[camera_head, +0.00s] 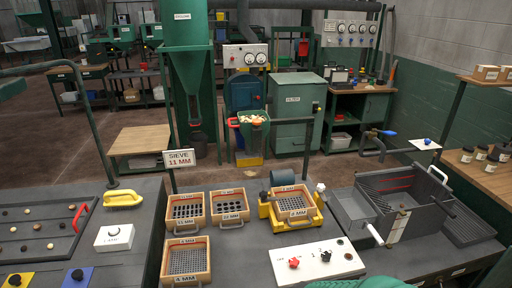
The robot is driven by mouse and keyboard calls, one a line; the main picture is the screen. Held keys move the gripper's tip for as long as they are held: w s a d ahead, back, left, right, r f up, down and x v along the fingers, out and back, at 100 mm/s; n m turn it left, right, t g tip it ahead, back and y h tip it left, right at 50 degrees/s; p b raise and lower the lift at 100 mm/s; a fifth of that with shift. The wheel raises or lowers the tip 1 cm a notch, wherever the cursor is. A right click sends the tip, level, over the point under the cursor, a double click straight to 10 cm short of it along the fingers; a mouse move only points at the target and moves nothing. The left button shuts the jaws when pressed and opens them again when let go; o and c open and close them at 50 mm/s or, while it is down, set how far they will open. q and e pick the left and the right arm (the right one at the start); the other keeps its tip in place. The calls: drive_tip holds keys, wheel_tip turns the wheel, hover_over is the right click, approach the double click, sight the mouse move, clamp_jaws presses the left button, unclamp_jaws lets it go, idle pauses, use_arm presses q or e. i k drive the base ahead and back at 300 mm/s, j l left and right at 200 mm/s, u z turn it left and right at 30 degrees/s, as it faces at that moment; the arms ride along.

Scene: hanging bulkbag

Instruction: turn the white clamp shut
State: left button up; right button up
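A yellow sieve machine (266,212) stands on the dark bench, with a wooden-framed sieve (293,203) seated in it. A small white clamp-like knob (320,187) stands at the machine's right rear corner. Whether either is turned shut is too small to tell. A white lever (374,234) sticks out at the front of the grey box on the right. Neither gripper shows in the head view.
Several loose wooden sieves (186,245) lie left of the machine. A grey box with a screen (402,176) stands right.

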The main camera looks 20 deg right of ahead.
sight(321, 188)
drive_tip(key=z, duration=1.25)
drive_tip(key=i+l+u, duration=0.1)
drive_tip(key=l, duration=0.25)
drive_tip(key=i+l+u, duration=0.1)
drive_tip(key=i+l, duration=0.3)
drive_tip(key=l, duration=0.3)
drive_tip(key=i+l+u, duration=0.15)
drive_tip(key=l, duration=0.25)
drive_tip(key=i+l+u, duration=0.1)
drive_tip(key=l, duration=0.25)
drive_tip(key=u, duration=1.5)
